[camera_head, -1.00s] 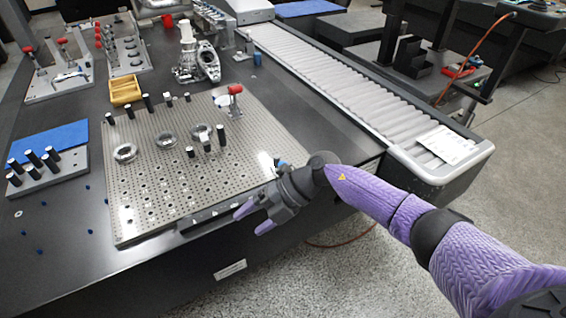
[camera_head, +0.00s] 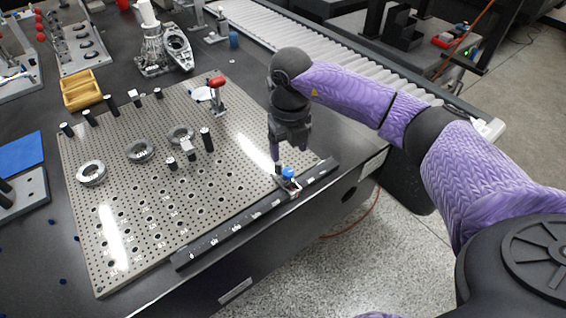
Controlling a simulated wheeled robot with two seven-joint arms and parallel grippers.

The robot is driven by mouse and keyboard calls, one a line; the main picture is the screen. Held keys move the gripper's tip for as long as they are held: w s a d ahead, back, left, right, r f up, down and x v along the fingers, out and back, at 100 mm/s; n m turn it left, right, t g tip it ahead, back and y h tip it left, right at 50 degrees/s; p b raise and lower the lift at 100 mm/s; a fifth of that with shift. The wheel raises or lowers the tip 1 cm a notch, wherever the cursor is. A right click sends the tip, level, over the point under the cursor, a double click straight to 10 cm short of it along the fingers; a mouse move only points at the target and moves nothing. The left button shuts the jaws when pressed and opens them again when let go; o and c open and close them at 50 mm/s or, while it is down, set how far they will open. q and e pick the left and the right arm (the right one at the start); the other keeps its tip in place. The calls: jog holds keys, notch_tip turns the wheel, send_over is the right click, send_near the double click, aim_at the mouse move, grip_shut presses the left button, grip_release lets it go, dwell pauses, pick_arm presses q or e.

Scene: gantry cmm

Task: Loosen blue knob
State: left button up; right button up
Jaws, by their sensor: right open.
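The blue knob (camera_head: 288,173) sits on a small clamp or slide (camera_head: 289,184) on the dark scale rail (camera_head: 235,222) along the front right edge of the perforated plate. My right gripper (camera_head: 284,160) points down just above and behind the knob. I cannot tell whether a finger touches the knob. My left gripper does not show.
The perforated plate (camera_head: 130,222) carries metal rings (camera_head: 91,172), several black posts and a red-handled toggle clamp (camera_head: 217,95). A yellow tray (camera_head: 82,90) and a metal casting (camera_head: 152,50) stand behind it. A roller conveyor (camera_head: 262,37) runs behind my right arm.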

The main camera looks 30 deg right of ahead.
aim_at(288, 172)
notch_tip(288, 172, down, 6)
jog(key=shift+r+b, duration=0.1)
jog(key=shift+b, duration=0.85)
jog(key=shift+f, duration=0.35)
jog(key=shift+c, duration=1.1)
jog(key=c, duration=0.7)
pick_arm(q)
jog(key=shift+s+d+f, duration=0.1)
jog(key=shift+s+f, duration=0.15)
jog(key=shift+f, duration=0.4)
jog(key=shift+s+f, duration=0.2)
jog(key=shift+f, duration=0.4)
pick_arm(e)
grip_shut()
